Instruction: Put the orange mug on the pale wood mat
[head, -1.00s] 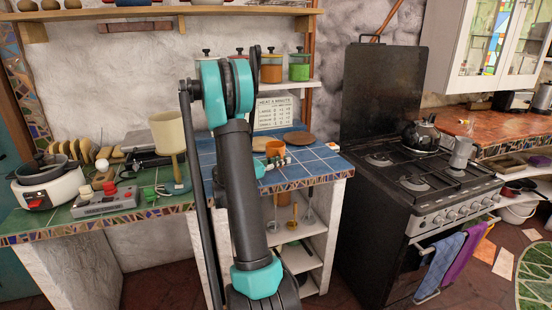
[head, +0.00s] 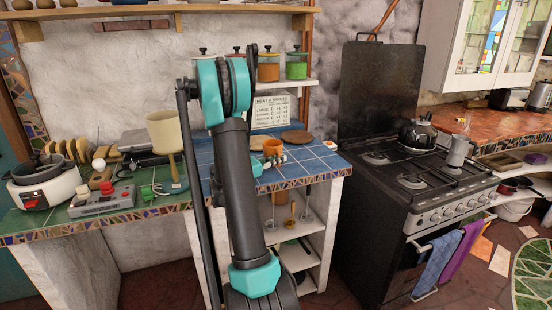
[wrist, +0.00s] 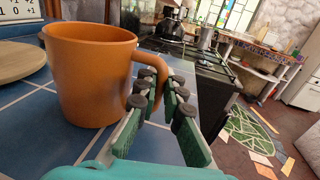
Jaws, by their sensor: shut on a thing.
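The orange mug (head: 272,147) is upright at the blue-tiled counter, in front of the round mats. In the wrist view the mug (wrist: 92,75) fills the left, its handle toward my gripper. My gripper (wrist: 160,88) is shut on the handle, with finger pads on both sides of it. In the head view my gripper (head: 273,161) is small and partly behind my arm. The pale wood mat (head: 259,141) lies just behind and left of the mug; its edge shows in the wrist view (wrist: 18,62). I cannot tell whether the mug touches the tiles.
A darker brown round mat (head: 297,137) lies right of the pale one. A sign board (head: 271,111) stands behind. A cup-shaped lamp (head: 166,130) is to the left. The black stove (head: 395,185) stands right, across a gap.

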